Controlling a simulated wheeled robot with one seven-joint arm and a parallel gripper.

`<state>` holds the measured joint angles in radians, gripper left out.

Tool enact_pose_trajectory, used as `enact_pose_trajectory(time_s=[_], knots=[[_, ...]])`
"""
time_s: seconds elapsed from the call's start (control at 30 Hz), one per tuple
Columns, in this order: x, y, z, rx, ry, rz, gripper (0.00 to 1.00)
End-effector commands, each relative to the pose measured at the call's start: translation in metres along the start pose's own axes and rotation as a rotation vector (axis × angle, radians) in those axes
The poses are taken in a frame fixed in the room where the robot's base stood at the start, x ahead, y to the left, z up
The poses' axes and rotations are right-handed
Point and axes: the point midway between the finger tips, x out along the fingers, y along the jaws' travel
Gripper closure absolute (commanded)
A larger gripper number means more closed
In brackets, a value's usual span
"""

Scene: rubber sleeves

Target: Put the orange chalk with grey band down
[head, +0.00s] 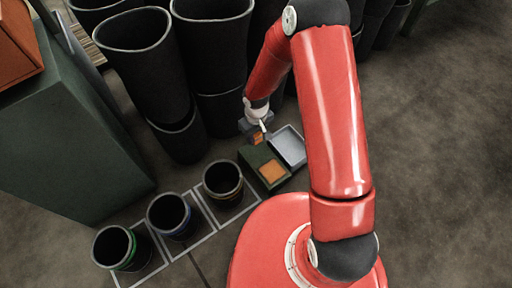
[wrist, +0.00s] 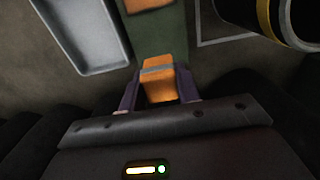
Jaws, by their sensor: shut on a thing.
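The orange chalk with grey band (wrist: 158,88) is between the two purple fingers of my gripper (wrist: 157,76) in the wrist view. The gripper is shut on it, one finger on each side. In the head view the chalk (head: 257,138) shows as a small orange piece under my gripper (head: 258,130), at the far end of a dark green block (head: 252,158). I cannot tell whether the chalk touches the green surface.
An orange patch (head: 272,171) lies on the green block's near end. A grey tray (head: 290,146) is right beside it. Dark cups with green (head: 122,249), blue (head: 171,216) and yellow (head: 223,183) bands stand in white-outlined squares. Tall black bins (head: 160,75) crowd behind.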

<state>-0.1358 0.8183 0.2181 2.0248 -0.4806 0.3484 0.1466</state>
Motion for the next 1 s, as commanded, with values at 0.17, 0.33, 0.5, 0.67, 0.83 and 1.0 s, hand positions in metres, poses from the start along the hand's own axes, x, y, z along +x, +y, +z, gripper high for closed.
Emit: enact_pose_trajectory(time_s=[0.17,0.33,0.5,0.67,0.83,1.0], knots=[[0.036,0.000,0.000,0.000,0.000,0.000,0.89],[0.046,0.000,-0.001,0.001,0.001,0.000,0.89],[0.068,0.000,0.000,0.000,-0.001,0.000,0.89],[0.086,0.000,0.000,0.001,0.001,0.000,0.89],[0.085,0.000,-0.001,0.001,0.002,0.000,0.89],[0.090,0.000,-0.001,0.001,0.001,0.000,0.89]])
